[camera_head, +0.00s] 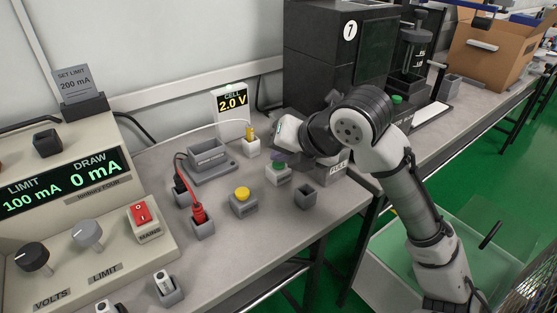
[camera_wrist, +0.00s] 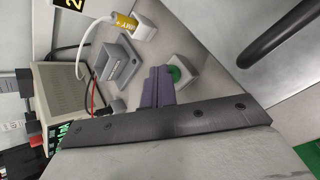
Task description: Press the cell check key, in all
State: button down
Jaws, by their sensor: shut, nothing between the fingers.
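A green round key (camera_head: 280,168) sits on a small grey block on the bench, partly hidden by my fingers. It also shows in the wrist view (camera_wrist: 174,74), just beside my fingertips. A yellow round key (camera_head: 242,193) sits on another block to the left and nearer. Labels on both blocks are too small to read, so I cannot tell which is the cell check key. My gripper (camera_head: 278,158) is shut and empty, its fingers pointing down at the green key; contact cannot be told. The cell display (camera_head: 232,102) reads 2.0 V.
A grey cradle (camera_head: 211,160), a yellow plug (camera_head: 250,135) in a holder and a red plug (camera_head: 198,213) stand close by. The supply (camera_head: 64,185) is at left, with a red switch (camera_head: 141,213). A dark machine (camera_head: 340,55) stands behind my arm.

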aim_at(282, 169)
jog(key=shift+r+p, duration=0.6)
jog(key=shift+r, duration=0.25)
jog(key=shift+r, duration=0.1)
notch_tip(282, 169, up, 5)
jog(key=p, duration=0.4)
dwell(0.6)
